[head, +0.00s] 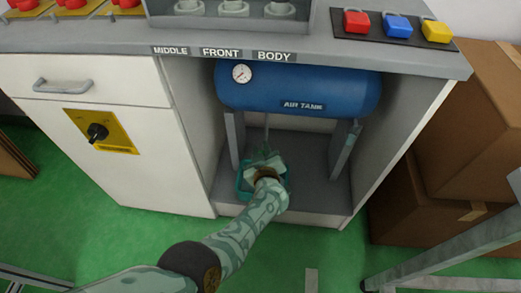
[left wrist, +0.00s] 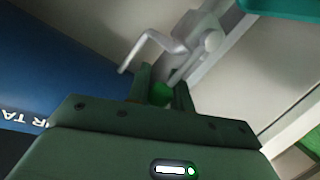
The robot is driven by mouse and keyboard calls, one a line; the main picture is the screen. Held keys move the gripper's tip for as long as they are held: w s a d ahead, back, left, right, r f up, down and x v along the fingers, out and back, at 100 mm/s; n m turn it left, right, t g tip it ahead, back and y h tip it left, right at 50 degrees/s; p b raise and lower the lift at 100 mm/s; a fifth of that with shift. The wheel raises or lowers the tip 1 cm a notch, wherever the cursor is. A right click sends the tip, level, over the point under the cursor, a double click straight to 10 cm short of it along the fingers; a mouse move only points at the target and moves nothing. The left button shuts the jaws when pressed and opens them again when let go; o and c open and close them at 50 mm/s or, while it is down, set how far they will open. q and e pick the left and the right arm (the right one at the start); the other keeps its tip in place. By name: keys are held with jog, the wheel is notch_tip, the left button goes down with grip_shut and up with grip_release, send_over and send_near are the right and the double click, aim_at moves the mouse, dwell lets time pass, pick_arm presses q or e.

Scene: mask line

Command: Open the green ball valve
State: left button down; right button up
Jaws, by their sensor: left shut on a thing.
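My left gripper (head: 265,160) reaches into the open cabinet bay, below the blue air tank (head: 298,88). In the left wrist view its two fingers (left wrist: 161,95) are shut on a small green part of the ball valve (left wrist: 160,93), just below a pale grey pipe (left wrist: 190,60). The fingers hide most of the green part, so I cannot tell how its handle is turned. In the head view the gripper covers the valve. The tank also shows in the left wrist view (left wrist: 45,75). My right gripper is not in view.
A teal container (head: 243,183) stands on the bay floor behind my gripper. Grey tank legs (head: 345,145) flank the bay. Cardboard boxes (head: 460,130) stand on the right.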

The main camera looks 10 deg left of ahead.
pick_arm(q)
jog(key=shift+d, duration=0.15)
jog(key=c, duration=1.2)
grip_release()
jog(key=shift+c, duration=0.2)
